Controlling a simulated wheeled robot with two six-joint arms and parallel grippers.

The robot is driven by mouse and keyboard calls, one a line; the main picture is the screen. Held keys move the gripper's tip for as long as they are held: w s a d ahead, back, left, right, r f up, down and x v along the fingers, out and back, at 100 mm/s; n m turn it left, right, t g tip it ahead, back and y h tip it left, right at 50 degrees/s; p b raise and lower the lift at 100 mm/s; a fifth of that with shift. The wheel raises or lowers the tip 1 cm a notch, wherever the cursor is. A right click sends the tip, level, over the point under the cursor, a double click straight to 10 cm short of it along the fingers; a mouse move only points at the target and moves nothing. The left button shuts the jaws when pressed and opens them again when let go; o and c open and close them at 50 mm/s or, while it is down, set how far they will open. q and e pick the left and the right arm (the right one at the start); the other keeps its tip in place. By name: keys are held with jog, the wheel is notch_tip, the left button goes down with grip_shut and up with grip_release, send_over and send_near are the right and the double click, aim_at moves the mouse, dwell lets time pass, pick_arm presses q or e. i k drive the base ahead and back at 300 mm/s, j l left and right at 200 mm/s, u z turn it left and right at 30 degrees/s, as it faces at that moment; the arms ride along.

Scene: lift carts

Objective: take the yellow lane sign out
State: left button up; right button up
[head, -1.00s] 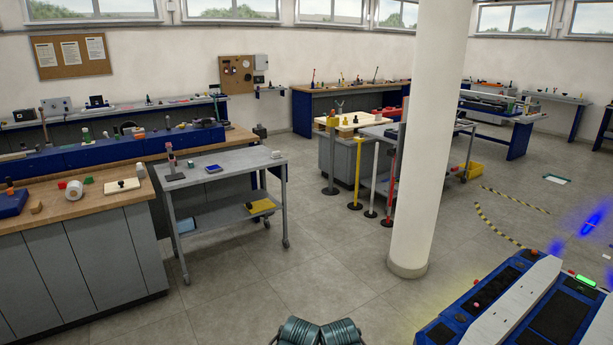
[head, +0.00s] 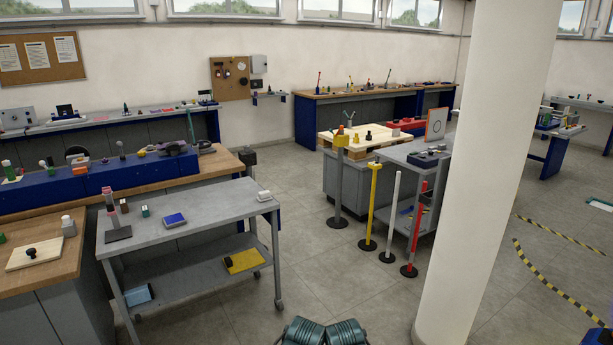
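A yellow lane sign (head: 373,205), a slim yellow post with a flat yellow top on a round black base, stands upright on the floor in the head view, right of centre. It is in a row between a thicker grey post with a yellow top (head: 338,185) and a thin white post (head: 393,215). A red post (head: 413,230) stands at the right end of the row. Neither of my grippers shows; only ridged dark green parts, apparently mine, show at the bottom edge.
A grey cart (head: 185,215) with two shelves stands at the left. A wide white pillar (head: 490,170) stands right of the posts. Another grey cart (head: 405,150) and a pallet-topped cabinet (head: 355,185) stand behind the posts. The floor (head: 340,285) before the posts is clear.

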aim_at(236, 263)
jog(key=i, duration=0.9)
jog(key=i+u, duration=0.1)
jog(key=i, duration=0.8)
jog(key=i+l+u, duration=0.15)
jog(key=i+u, duration=0.25)
jog(key=i+l+u, duration=0.4)
jog(key=i, duration=0.2)
jog(key=i+l+u, duration=0.35)
jog(key=i+l, duration=0.05)
jog(key=i, duration=0.05)
